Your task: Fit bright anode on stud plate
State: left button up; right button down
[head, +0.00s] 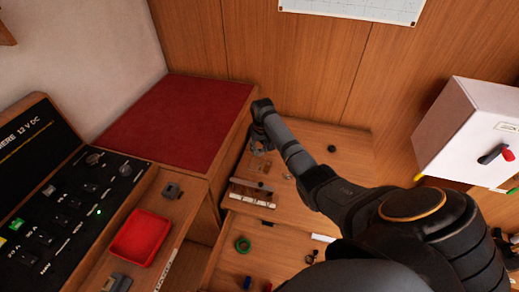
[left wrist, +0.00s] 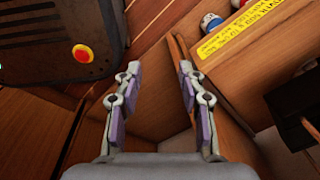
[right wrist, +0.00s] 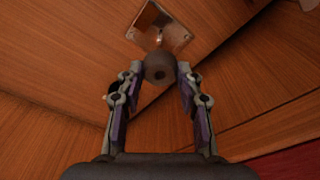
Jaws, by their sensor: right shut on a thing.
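The anode looks dull and shaded here. A shiny square stud plate (right wrist: 176,38) with a small stud shows just beyond the anode in the right wrist view; I cannot tell whether they touch. In the head view the right gripper (head: 260,150) is small and far off above the wooden bench, and its grip is hard to make out. My left gripper (left wrist: 150,90) is open and empty in the left wrist view, and is out of the head view.
A red pad (head: 165,120) lies left of the bench. A red tray (head: 141,238) and a black switch panel (head: 80,200) are at the left. A dark round piece (head: 332,148) lies on the bench. A white switch box (head: 470,130) is at the right.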

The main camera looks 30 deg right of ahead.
jog(key=shift+f, duration=0.1)
jog(key=shift+w+d+f+b, duration=0.1)
jog(key=shift+f+b, duration=0.15)
jog(key=shift+b, duration=0.05)
jog(key=shift+f+b, duration=0.95)
jog(key=shift+b, duration=0.25)
jog(key=shift+f+b, duration=0.75)
jog(key=shift+b, duration=0.2)
jog(key=shift+f, duration=0.3)
pick_arm(q)
jog(key=f, duration=0.4)
jog(key=shift+w+d+f, duration=0.2)
jog(key=shift+w+d, duration=0.1)
jog(key=shift+w, duration=0.05)
jog(key=shift+r+p, duration=0.15)
jog(key=shift+p, duration=0.15)
jog(key=shift+w+a+r+p, duration=0.1)
jog(key=shift+r+p, duration=0.2)
